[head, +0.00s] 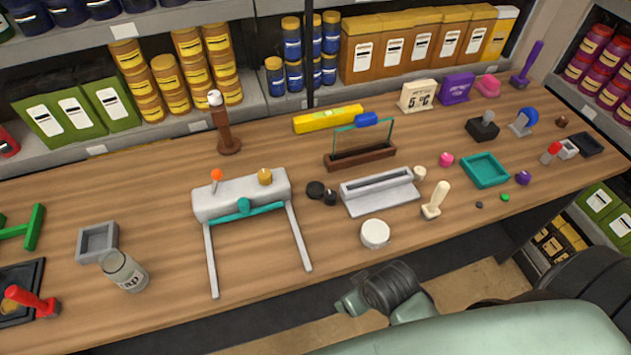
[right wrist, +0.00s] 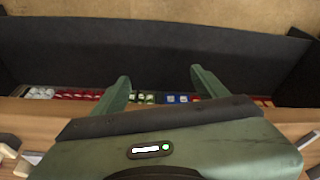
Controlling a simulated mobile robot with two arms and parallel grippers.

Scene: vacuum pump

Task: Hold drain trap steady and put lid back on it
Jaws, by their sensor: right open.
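A clear jar with a printed label (head: 124,272), possibly the drain trap, stands at the front left of the bench in the head view. A small black round piece (head: 315,189), perhaps a lid, lies mid-bench beside another dark piece (head: 330,197). A white round pot (head: 375,233) stands at the front edge. My right gripper (right wrist: 163,86) is open and empty in the right wrist view, away from these things. My left gripper is not in view.
A grey square tray (head: 98,242) sits behind the jar. A white-grey frame with a teal bar (head: 240,196) stands to its right. A grey slotted block (head: 380,190) and a teal tray (head: 485,170) lie further right. Bare wood lies between the jar and the frame.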

